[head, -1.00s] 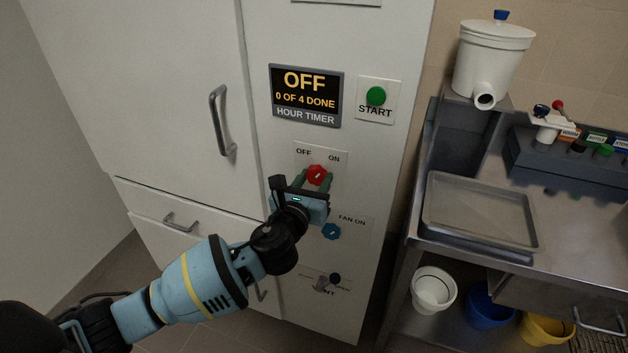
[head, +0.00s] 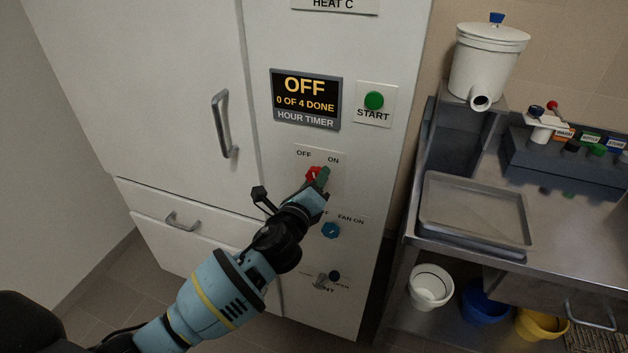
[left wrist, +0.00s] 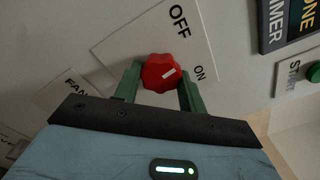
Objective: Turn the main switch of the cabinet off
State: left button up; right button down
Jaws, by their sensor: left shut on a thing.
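The main switch is a red knob (head: 313,174) on a pale plate marked OFF and ON on the cabinet front (head: 300,45). My left gripper (head: 318,176) has its green fingers on either side of the knob and is shut on it. In the left wrist view the red knob (left wrist: 160,72) sits between the two green fingers (left wrist: 158,88). Its white mark lies on the side towards the word ON. In the head view a finger partly hides the knob. My right gripper is not in view.
Above the switch are a timer display (head: 306,98) reading OFF and a green START button (head: 374,100). A blue fan knob (head: 331,230) sits just below. A door handle (head: 225,124) sticks out at left. A steel bench with a tray (head: 474,218) stands at right.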

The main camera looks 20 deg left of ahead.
pick_arm(q)
jog(key=n, duration=0.4)
jog(key=shift+n, duration=0.4)
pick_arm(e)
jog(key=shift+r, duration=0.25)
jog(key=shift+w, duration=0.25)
pick_arm(q)
jog(key=o, duration=1)
jog(key=shift+s, duration=0.1)
jog(key=s, duration=0.7)
jog(key=shift+s+a+p, duration=0.1)
jog(key=shift+s+p, duration=0.2)
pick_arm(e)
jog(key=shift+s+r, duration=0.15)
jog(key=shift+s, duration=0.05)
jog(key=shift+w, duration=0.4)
